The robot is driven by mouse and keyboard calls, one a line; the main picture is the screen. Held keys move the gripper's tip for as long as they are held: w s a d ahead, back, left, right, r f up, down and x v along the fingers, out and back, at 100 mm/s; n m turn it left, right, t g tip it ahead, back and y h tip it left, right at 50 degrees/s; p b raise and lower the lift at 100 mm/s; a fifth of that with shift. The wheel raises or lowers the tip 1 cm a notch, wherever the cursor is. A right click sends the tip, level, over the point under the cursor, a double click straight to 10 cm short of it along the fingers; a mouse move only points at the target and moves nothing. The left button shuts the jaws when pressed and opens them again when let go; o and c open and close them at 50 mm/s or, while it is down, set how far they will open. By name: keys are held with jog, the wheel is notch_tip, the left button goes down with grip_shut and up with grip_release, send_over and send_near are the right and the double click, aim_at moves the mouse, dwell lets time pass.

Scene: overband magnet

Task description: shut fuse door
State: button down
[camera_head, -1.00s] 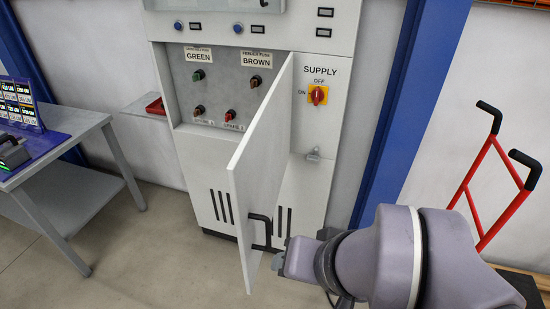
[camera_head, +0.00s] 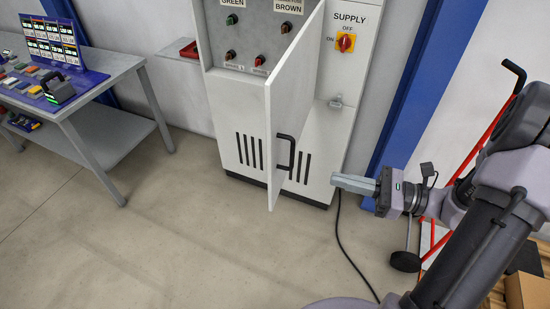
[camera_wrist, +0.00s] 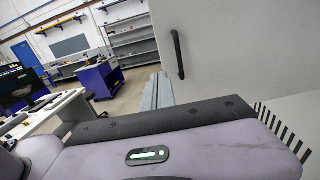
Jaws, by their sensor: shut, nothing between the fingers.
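The fuse door (camera_head: 292,110) is a white panel on the cabinet, standing open and swung out toward me. Its black handle (camera_head: 285,151) is on the face turned to the right. Behind it the fuse recess (camera_head: 240,45) shows several coloured fuse holders. My gripper (camera_head: 336,181) is shut and empty, to the right of the door and a little below the handle, apart from the door in the head view. In the wrist view the closed fingers (camera_wrist: 158,90) point out beside the door (camera_wrist: 235,50), left of its handle (camera_wrist: 180,55).
A grey workbench (camera_head: 120,75) stands at left. A red hand truck (camera_head: 480,135) is at right.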

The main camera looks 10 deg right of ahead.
aim_at(271, 164)
jog(key=b+x, duration=0.3)
jog(key=x, duration=1)
jog(key=shift+d, duration=0.1)
jog(key=shift+w+a+b, duration=0.25)
jog(key=shift+a+b, duration=0.05)
jog(key=shift+a, duration=0.2)
